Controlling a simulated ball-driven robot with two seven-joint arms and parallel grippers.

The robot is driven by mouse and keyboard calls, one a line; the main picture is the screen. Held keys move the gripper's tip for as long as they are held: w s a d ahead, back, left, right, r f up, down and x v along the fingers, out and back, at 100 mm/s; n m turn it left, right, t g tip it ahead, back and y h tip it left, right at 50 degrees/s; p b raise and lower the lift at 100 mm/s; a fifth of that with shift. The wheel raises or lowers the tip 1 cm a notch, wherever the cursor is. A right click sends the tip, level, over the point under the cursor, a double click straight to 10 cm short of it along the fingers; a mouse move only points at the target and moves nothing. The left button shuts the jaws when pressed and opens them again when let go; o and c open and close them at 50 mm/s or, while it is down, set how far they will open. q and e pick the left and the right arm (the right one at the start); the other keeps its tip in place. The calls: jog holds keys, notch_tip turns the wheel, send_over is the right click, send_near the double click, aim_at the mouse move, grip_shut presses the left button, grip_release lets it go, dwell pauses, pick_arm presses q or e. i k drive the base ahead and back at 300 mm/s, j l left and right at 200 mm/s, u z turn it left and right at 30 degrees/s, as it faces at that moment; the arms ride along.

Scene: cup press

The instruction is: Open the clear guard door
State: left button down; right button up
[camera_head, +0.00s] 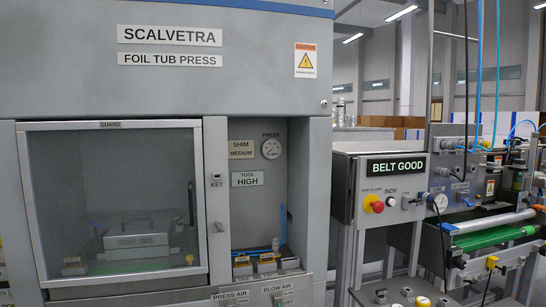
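The clear guard door (117,200) is a see-through pane in a silver frame on the front left of the grey press. It is labelled GUARD along its top edge and looks shut. Behind the pane I see a grey block marked TOOL SET (143,240) on a green surface. A key switch (219,227) marked KEY sits on the strip right of the door. Neither of my grippers shows in this view.
Further right stand a control box with a red stop button (374,204) and a green belt (490,237). Cardboard boxes are behind.

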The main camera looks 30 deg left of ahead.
aim_at(22, 129)
jog(key=u, duration=2.1)
jog(key=i+l+z, duration=0.25)
jog(key=i+l, duration=0.1)
jog(key=l, duration=0.05)
